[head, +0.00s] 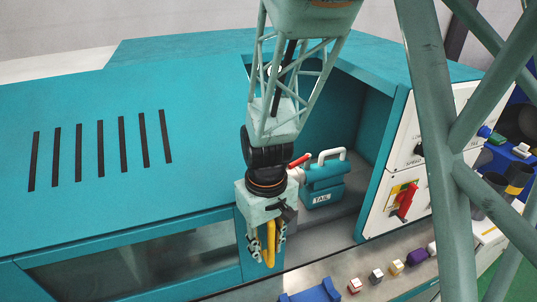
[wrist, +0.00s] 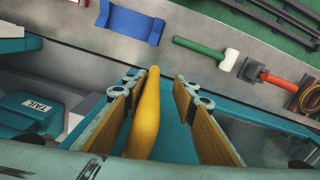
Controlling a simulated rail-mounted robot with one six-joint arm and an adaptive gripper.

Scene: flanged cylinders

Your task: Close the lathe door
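The lathe door (head: 140,265) is a teal panel with a dark window at the lower left of the head view. To its right the lathe stands open, with the tailstock marked TAIL (head: 322,185) showing inside. A yellow handle (head: 270,243) is at the door's right end; it also shows in the wrist view (wrist: 150,110). My gripper (head: 266,246) points down over the handle. In the wrist view its fingers (wrist: 158,84) are apart, one on each side of the handle. A gap shows on the right; contact on the left is unclear.
A white control panel with a red switch (head: 404,202) stands right of the opening. Several coloured blocks (head: 376,276) line the front ledge. The wrist view shows a blue holder (wrist: 130,22), a green-handled mallet (wrist: 200,50) and a red-handled tool (wrist: 270,76) on a grey surface.

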